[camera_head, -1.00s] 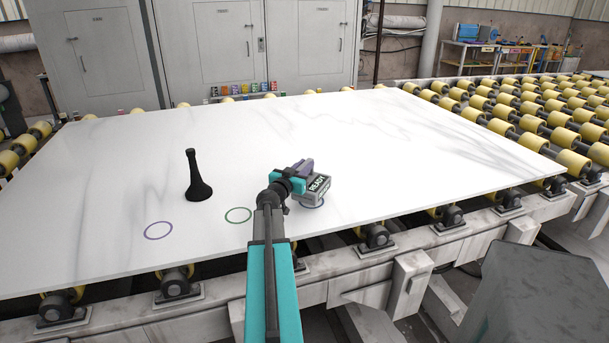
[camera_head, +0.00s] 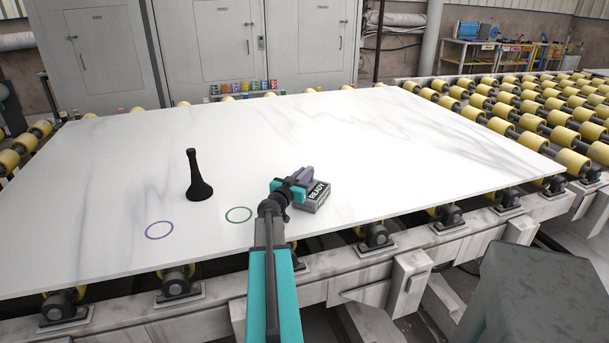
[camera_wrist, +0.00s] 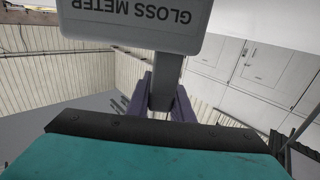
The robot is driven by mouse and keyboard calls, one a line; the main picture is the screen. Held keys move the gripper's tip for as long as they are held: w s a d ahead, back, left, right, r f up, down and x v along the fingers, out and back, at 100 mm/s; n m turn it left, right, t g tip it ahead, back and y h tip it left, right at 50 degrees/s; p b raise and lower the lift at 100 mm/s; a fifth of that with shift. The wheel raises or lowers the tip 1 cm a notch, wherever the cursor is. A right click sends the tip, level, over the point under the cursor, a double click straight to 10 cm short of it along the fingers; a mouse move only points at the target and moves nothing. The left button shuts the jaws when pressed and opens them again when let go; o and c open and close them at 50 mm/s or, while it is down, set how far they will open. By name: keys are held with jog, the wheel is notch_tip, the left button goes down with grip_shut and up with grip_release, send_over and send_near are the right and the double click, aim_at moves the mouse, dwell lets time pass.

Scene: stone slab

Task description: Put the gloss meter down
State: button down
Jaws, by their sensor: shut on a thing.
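The gloss meter (camera_head: 314,197) is a grey box with a dark face reading "READY". It sits low at the white stone slab's (camera_head: 400,150) front middle; I cannot tell whether its base touches the slab. My gripper (camera_head: 302,178) is shut on it. In the wrist view the meter (camera_wrist: 135,22) shows its "GLOSS METER" label, and its grey stem runs between the purple fingers of my gripper (camera_wrist: 162,98). The blue ring seen earlier is hidden.
A black horn-shaped object (camera_head: 197,178) stands on the slab left of my gripper. The slab lies on yellow rollers (camera_head: 560,135). The slab is bare behind and right of the meter.

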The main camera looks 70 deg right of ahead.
jog(key=shift+f+b, duration=0.1)
jog(key=shift+b, duration=0.2)
jog(key=c, duration=1.6)
grip_release()
jog(key=shift+o, duration=0.2)
jog(key=shift+r+p, duration=0.25)
jog(key=shift+p, duration=0.2)
jog(key=w+a+b, duration=0.1)
jog(key=a+b, duration=0.2)
jog(key=a, duration=0.9)
jog(key=shift+f, duration=0.15)
jog(key=shift+w, duration=0.1)
